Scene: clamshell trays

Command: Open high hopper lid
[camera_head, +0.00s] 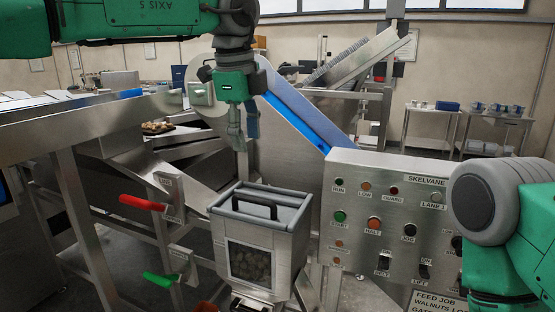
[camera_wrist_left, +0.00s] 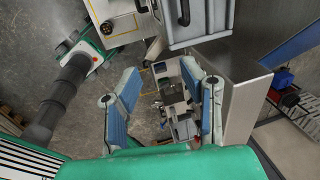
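The hopper (camera_head: 238,233) is a metal box with a front window showing brown contents, at the lower middle of the head view. Its grey lid (camera_head: 285,213) lies shut on top, with a black bar handle (camera_head: 256,205). My left gripper (camera_head: 238,146) points down above and slightly left of the handle, apart from it. In the left wrist view my left gripper (camera_wrist_left: 162,80) has its two blue-padded fingers spread, with nothing between them. The lid (camera_wrist_left: 205,18) and part of its dark handle (camera_wrist_left: 184,12) show at the top of that view. My right gripper is out of view.
A control panel (camera_head: 388,240) with buttons and switches stands right of the hopper. Red (camera_head: 142,203) and green (camera_head: 163,279) levers stick out on the left. A blue-edged chute (camera_head: 297,119) slopes behind. My right arm is at the right edge.

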